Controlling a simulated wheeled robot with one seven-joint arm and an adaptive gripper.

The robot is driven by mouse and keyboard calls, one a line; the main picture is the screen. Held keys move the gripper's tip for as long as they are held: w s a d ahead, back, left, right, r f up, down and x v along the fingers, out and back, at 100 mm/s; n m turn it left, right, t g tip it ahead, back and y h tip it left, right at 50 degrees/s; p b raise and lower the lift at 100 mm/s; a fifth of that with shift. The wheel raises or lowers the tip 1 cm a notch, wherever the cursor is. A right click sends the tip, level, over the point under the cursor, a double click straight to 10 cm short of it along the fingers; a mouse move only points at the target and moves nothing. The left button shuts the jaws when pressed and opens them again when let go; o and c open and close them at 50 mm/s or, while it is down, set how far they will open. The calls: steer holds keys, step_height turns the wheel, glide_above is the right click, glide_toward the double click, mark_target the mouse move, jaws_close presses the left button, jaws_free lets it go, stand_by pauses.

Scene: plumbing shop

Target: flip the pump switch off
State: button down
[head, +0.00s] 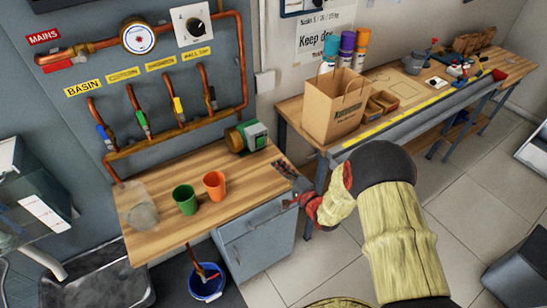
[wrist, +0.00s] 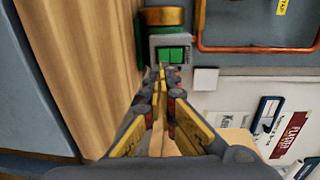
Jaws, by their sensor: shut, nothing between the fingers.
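The pump (head: 238,139), with a brass-coloured round body and a grey and green box, stands at the back right of the wooden bench, below the copper pipes. In the wrist view the pump's brass part (wrist: 163,17) is at the top. Its switch (wrist: 170,55) is a green two-part rocker on a grey box facing my wrist camera. My gripper (head: 281,168) is over the bench's right end, in front of the pump. In the wrist view my gripper (wrist: 159,70) is shut and empty, its tips just below the switch in the picture. Contact cannot be told.
A green cup (head: 185,200), an orange cup (head: 214,186) and a clear container (head: 142,214) stand on the bench (head: 165,238). A paper bag (head: 334,104) stands on the right-hand workbench. A blue bucket (head: 206,288) is on the floor. Valves hang above the bench.

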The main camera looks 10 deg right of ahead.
steer(key=shift+v, duration=1.3)
steer(key=shift+w+d+r, duration=0.1)
steer(key=shift+w+r, duration=0.15)
steer(key=w+d+r+n+g+h, duration=0.1)
steer(key=d+r+n+h, duration=0.1)
steer(key=r, duration=0.3)
steer(key=w+d+r+n+g+h, duration=0.1)
steer(key=w+r+n+h, duration=0.1)
steer(key=r, duration=0.3)
steer(key=s+d+r+n+g+h, duration=0.25)
steer(key=s+r, duration=0.35)
steer(key=r, duration=0.3)
steer(key=s+a+r+n+g, duration=0.2)
steer(key=s, duration=0.8)
steer(key=s+a+r+n+g+y, duration=0.1)
steer(key=s+a+r+n+g, duration=0.1)
steer(key=s, duration=0.8)
steer(key=s+a+r+n+g, duration=0.2)
steer(key=s+a+n, duration=0.1)
steer(key=s, duration=0.6)
steer(key=shift+s+r+n, duration=0.35)
steer(key=shift+s+n, duration=0.05)
steer(key=shift+n, duration=0.05)
